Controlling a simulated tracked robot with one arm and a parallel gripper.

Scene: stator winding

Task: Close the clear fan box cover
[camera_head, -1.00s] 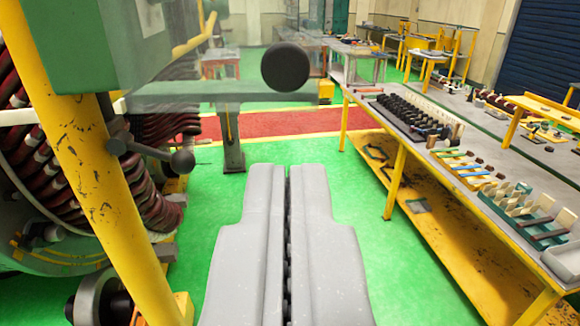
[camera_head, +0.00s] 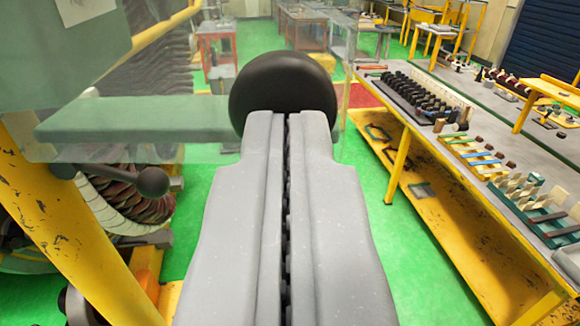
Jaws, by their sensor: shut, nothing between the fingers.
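The clear fan box cover (camera_head: 205,152) is a see-through panel across the upper left and middle of the view. A large round black knob (camera_head: 282,85) stands out in front of it. A green bar (camera_head: 135,120) of the fan box runs toward the knob from the left. My gripper (camera_head: 287,115) is shut and empty, its two grey fingers side by side. The fingertips overlap the knob's lower part in the picture; I cannot tell whether they touch it. The lower part of the knob is hidden behind the fingertips.
A yellow post (camera_head: 70,230) slants up at the left, with a small grey ball-ended handle (camera_head: 150,181) beside it. A long workbench (camera_head: 470,110) with parts and tools runs along the right. Green floor is clear between the bench and my gripper.

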